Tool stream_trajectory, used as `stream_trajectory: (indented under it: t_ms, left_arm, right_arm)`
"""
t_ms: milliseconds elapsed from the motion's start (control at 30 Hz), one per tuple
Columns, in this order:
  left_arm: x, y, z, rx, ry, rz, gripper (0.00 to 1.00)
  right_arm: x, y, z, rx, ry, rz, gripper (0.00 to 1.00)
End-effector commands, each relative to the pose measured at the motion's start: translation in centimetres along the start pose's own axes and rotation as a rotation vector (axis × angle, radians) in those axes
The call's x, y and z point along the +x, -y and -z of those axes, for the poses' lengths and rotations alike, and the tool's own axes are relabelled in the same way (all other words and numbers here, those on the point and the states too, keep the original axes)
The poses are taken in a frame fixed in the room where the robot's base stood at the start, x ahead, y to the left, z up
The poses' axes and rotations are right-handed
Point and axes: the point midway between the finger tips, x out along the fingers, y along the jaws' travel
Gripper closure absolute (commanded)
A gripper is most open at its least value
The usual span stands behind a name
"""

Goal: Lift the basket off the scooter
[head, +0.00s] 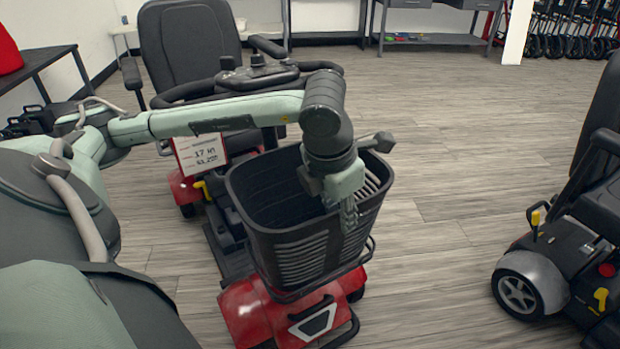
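The black basket (290,257) sits upright on the front of a red scooter (243,309), its open top facing up. My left arm reaches across from the left, over the scooter's handlebar side. My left gripper (349,218) points down at the basket's near right rim and wall, overlapping it in the picture. Its fingers look close together, but I cannot tell whether the rim is between them. The basket appears empty where its inside shows; the arm hides part of it. My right gripper is not in view.
A price sign (201,152) hangs by the scooter's black seat (190,45). Another scooter (560,265) stands at the right edge. Grey floor (455,180) between them is clear. A dark table (40,62) stands at left; a workbench (432,39) is at the back.

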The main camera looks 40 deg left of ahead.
Motion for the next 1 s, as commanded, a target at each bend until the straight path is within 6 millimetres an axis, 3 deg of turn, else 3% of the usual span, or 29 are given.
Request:
stream_trajectory:
  t_ms: [167,600,867,1000]
  left_arm:
    - [1.9,0.0,0.7,-0.007,-0.016,-0.016,0.70]
    - [7.5,0.2,-0.1,-0.005,-0.013,-0.013,0.70]
    - [8.0,0.2,-0.1,-0.004,-0.011,-0.013,0.70]
    - [7.9,0.2,-0.1,-0.004,-0.011,-0.013,0.83]
  right_arm:
    - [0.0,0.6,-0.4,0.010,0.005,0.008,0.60]
    - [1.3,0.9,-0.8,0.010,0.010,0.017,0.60]
    - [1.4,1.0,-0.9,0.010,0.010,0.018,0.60]
    - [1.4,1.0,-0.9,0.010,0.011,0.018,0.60]
